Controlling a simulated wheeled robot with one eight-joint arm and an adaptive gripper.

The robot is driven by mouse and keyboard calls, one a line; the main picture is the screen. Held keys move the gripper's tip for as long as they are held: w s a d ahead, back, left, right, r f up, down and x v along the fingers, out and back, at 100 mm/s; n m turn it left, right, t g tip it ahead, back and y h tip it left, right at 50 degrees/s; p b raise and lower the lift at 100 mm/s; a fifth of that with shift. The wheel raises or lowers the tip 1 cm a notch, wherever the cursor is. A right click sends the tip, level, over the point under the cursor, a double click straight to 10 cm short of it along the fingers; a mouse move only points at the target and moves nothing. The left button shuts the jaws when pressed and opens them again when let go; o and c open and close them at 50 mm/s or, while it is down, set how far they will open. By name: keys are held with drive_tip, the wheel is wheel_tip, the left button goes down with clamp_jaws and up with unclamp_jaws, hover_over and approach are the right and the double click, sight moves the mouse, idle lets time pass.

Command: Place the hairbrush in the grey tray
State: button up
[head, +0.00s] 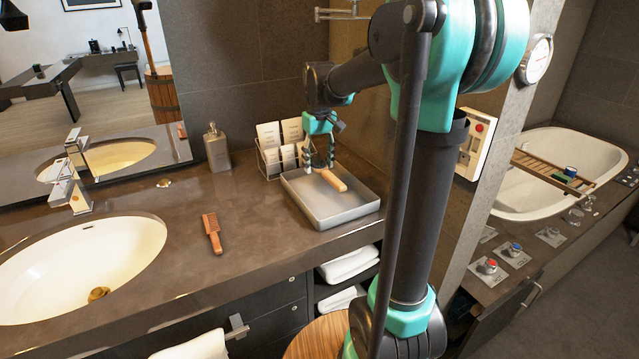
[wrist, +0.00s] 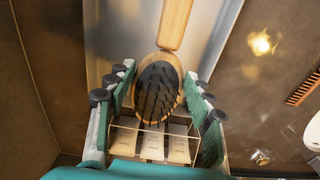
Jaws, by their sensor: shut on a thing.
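The hairbrush (head: 334,181) has a pale wooden handle, and in the wrist view its dark bristle head (wrist: 157,92) faces the camera. My gripper (head: 319,158) is over the grey tray (head: 345,214), with its fingers on both sides of the brush head. In the wrist view my gripper (wrist: 160,112) is shut on the hairbrush, with the handle pointing away to the top. The brush is over the tray's inside; whether it touches the tray floor I cannot tell. The tray (wrist: 112,28) also shows behind the brush in the wrist view.
A wire rack with cards (head: 280,147) stands behind the tray. A soap bottle (head: 216,148) stands further left. A brown comb (head: 212,232) lies between the tray and the sink (head: 140,238). The counter around the comb is clear. A wall rises right of the tray.

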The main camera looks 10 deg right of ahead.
sight(319, 160)
drive_tip(key=shift+f, duration=3.7)
drive_tip(key=shift+f, duration=0.15)
drive_tip(key=o, duration=1.2)
wheel_tip(319, 160, up, 12)
drive_tip(key=shift+s+r, duration=0.1)
drive_tip(key=shift+r, duration=0.05)
